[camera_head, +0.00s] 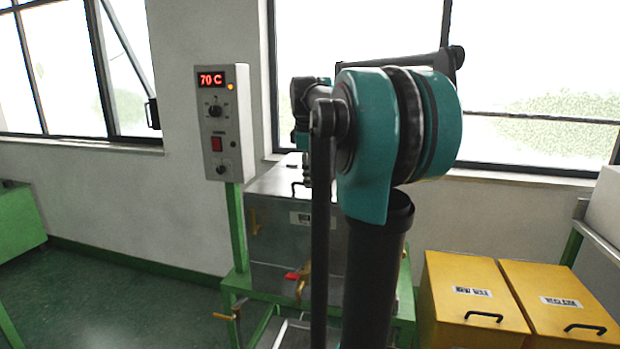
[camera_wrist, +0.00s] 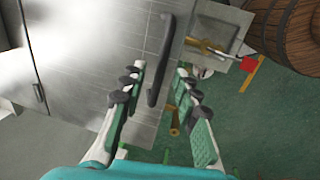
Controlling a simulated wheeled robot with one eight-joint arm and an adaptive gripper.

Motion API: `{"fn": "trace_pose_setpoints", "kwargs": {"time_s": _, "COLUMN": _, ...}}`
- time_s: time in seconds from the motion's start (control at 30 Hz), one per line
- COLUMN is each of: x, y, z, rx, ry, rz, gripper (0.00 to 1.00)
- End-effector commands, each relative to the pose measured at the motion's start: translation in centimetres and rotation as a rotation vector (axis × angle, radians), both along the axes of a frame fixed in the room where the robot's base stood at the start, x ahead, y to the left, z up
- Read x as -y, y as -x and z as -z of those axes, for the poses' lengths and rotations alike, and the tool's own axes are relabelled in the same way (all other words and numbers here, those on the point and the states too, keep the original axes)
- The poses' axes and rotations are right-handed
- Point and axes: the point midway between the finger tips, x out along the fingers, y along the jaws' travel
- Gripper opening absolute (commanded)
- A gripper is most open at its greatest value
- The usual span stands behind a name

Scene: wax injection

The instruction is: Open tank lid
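The metal tank (camera_head: 280,240) stands on a green frame behind my arm in the head view, with its grey lid (camera_head: 275,180) lying closed on top. In the wrist view the lid's metal surface (camera_wrist: 85,55) carries a dark bar handle (camera_wrist: 162,60). My gripper (camera_wrist: 160,73) is open, with one finger on each side of the handle's near part. I see no clear contact between fingers and handle. In the head view my arm hides much of the tank and most of my gripper.
A control box (camera_head: 222,122) reading 70 C stands on a green post left of the tank. A red-handled valve (camera_head: 294,276) juts from the tank's front. Yellow bins (camera_head: 470,300) stand at the right. A wooden barrel (camera_wrist: 295,35) shows in the wrist view. Floor at left is clear.

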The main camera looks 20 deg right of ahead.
Motion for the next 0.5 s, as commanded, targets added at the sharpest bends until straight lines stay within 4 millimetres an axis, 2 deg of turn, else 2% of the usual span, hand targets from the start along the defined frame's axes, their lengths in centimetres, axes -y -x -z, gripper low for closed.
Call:
{"fn": "trace_pose_setpoints", "kwargs": {"time_s": 0.33, "x": 0.05, "y": -0.08, "z": 0.43, "rx": 0.000, "ry": 0.000, "rz": 0.000, "gripper": 0.31}}
{"fn": "trace_pose_setpoints", "kwargs": {"time_s": 0.5, "x": 0.04, "y": -0.08, "z": 0.42, "rx": 0.000, "ry": 0.000, "rz": 0.000, "gripper": 0.11}}
